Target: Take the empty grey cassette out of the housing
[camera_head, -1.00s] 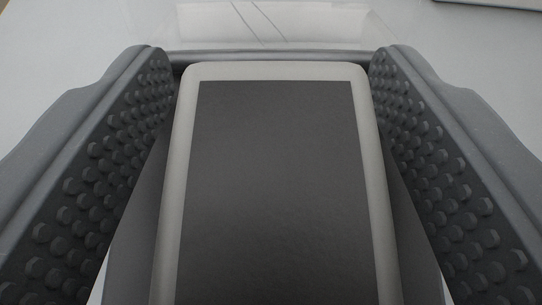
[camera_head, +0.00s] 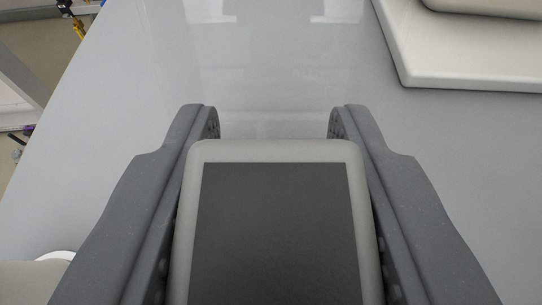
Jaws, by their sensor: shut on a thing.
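The cassette (camera_head: 275,230) is a flat rounded block with a light grey rim and a dark grey face. It fills the lower middle of the view, and its near end is cut off by the bottom edge. My gripper (camera_head: 274,122) is shut on it, with one dark grey studded finger along each side. The fingertips reach a little past the cassette's far end. I cannot make out the housing for certain in this view.
A glossy pale grey table top (camera_head: 270,70) lies beyond the cassette, clear straight ahead. A white slab (camera_head: 460,55) with a beige block (camera_head: 490,7) on it is at the upper right. The table's edge runs diagonally on the left. A pale rounded thing (camera_head: 30,280) shows at lower left.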

